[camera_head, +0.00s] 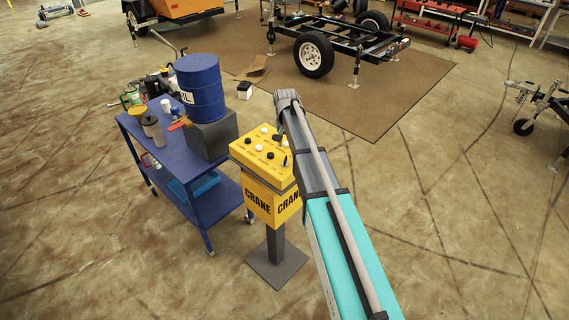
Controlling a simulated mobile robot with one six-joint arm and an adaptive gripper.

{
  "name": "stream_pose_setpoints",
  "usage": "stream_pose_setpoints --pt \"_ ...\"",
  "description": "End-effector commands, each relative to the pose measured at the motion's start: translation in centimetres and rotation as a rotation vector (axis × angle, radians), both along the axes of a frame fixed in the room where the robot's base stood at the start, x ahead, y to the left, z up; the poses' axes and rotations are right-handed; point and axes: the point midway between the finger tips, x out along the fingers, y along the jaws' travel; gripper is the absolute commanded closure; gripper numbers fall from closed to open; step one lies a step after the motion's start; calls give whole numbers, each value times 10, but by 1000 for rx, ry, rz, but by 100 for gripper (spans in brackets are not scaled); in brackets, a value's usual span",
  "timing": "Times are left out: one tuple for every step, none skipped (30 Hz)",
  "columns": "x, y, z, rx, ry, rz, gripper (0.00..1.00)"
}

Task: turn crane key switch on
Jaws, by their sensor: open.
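The yellow crane control box (259,192), lettered CRANE, stands upright on a dark post with a flat base plate, near the middle of the view. Its sloped top panel (250,153) carries several small black and white knobs. I cannot tell which of them is the key switch; a small dark upright part shows near the panel's right edge. My arm reaches in from the lower right and passes along the right side of the box. A dark part of my gripper (279,139) shows over the panel's far right edge, open. The rest of it is hidden behind my arm.
A blue cart (219,198) stands close at the left of the box, with a blue drum (201,84) on a dark block, bottles and tools. A trailer frame (335,30) stands on a brown mat behind.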

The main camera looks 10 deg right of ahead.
Motion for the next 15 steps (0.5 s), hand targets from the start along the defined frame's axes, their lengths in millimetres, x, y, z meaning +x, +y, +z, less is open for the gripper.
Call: stream_pose_setpoints --pt "0 0 -8 0 0 0 54" --pt "0 0 -11 0 0 0 54" --pt "0 0 -14 0 0 0 54" --pt "0 0 -16 0 0 0 54" --pt "0 0 -19 0 0 0 54" --pt "0 0 -22 0 0 0 54" --pt "0 0 -24 0 0 0 54" --pt "0 0 -26 0 0 0 54" --pt "0 0 -29 0 0 0 54" --pt "0 0 -32 0 0 0 54" --pt "0 0 -34 0 0 0 54" --pt "0 0 -37 0 0 0 54" --pt "0 0 -39 0 0 0 54" --pt "0 0 -42 0 0 0 54" --pt "0 0 -45 0 0 0 54"
